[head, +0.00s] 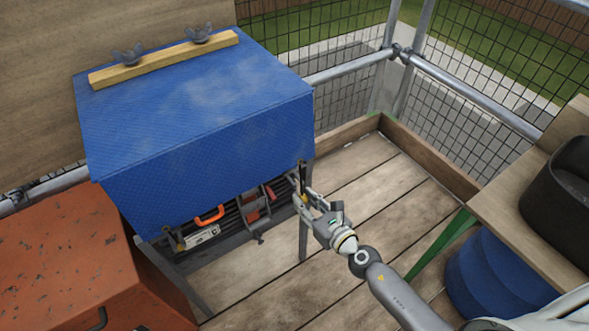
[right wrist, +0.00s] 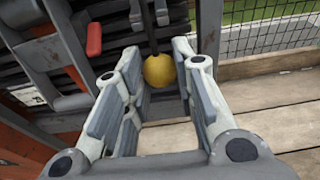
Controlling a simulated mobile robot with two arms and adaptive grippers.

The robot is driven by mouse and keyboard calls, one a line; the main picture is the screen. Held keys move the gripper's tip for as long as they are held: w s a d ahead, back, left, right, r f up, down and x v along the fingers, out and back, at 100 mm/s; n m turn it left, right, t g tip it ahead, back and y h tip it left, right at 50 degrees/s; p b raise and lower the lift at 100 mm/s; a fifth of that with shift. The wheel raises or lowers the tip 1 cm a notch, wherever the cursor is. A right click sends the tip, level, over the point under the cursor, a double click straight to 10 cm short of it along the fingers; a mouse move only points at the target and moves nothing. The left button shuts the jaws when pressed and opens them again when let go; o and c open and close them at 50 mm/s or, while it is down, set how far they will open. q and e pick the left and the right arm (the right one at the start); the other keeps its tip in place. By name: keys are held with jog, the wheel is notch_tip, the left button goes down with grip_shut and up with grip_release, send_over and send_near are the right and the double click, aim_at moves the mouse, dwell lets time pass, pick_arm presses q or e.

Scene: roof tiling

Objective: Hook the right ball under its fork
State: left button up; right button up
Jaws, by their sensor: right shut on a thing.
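The right ball (right wrist: 159,71) is yellow and hangs on a dark cord (right wrist: 152,38). My right gripper (right wrist: 157,76) is shut on the ball, with a pale finger on each side of it. In the head view my right gripper (head: 306,197) is at the right front corner of the blue-covered box, and the ball is mostly hidden by the fingers. Two small pale prongs (right wrist: 161,13), which look like the fork, show above the ball in the right wrist view. The cord seems to run between them; whether the ball touches them I cannot tell. My left gripper is out of view.
The blue cover (head: 200,120) hangs over an open rack with tools, including an orange-handled one (head: 210,216). A wooden batten (head: 165,60) with wing nuts lies on top. A rusty red box (head: 80,255) stands left. A bench (head: 515,200) with a black bucket (head: 565,190) stands right. Plank floor is clear between.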

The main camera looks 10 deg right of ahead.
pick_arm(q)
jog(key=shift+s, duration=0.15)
pick_arm(e)
jog(key=shift+r+x, duration=0.2)
jog(key=shift+x, duration=1.85)
jog(key=shift+w, duration=0.1)
jog(key=shift+r, duration=0.1)
